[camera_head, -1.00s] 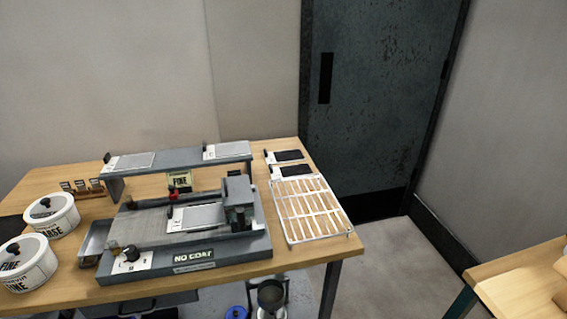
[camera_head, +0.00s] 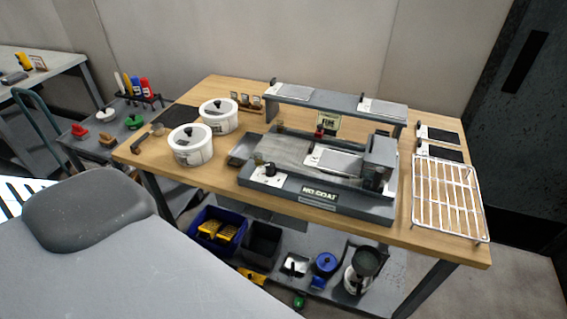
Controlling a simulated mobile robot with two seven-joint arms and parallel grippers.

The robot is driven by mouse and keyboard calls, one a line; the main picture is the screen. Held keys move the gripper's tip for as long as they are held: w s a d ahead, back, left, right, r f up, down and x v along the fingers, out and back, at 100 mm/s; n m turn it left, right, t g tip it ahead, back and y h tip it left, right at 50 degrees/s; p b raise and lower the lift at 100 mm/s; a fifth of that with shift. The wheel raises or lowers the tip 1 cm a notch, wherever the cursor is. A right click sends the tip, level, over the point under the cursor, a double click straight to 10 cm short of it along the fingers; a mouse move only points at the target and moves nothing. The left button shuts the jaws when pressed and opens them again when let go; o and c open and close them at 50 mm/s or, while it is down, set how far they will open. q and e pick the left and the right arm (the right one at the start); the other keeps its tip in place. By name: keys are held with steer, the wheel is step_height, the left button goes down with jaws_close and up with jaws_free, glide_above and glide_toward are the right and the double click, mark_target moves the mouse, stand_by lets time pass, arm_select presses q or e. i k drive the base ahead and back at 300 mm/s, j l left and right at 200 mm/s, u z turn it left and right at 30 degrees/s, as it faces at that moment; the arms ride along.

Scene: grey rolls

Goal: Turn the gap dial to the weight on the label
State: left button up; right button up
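The gap dial, a black knob (camera_head: 270,169) on a white scale plate (camera_head: 268,178), sits at the front left of the grey coating machine (camera_head: 320,205). The scale marks are too small to read. A framed label (camera_head: 327,122) reading "FINE" stands behind the machine bed; its smaller print is unreadable. The machine's front plate (camera_head: 319,193) reads "NO COAT". A metal plate (camera_head: 334,160) lies on the bed beside the upright coating head (camera_head: 378,160). Neither gripper shows in the head view.
Two white lidded tubs (camera_head: 191,145) stand at the table's left. A white wire rack (camera_head: 447,198) lies at the right. A raised shelf (camera_head: 335,103) spans behind the machine. Bins (camera_head: 217,231) and pots sit on the lower shelf. A large grey surface, probably part of me, fills the lower left.

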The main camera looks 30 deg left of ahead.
mark_target(271, 167)
steer(key=i+j+u, duration=0.45)
steer(key=i+j, duration=0.3)
steer(key=j, duration=0.1)
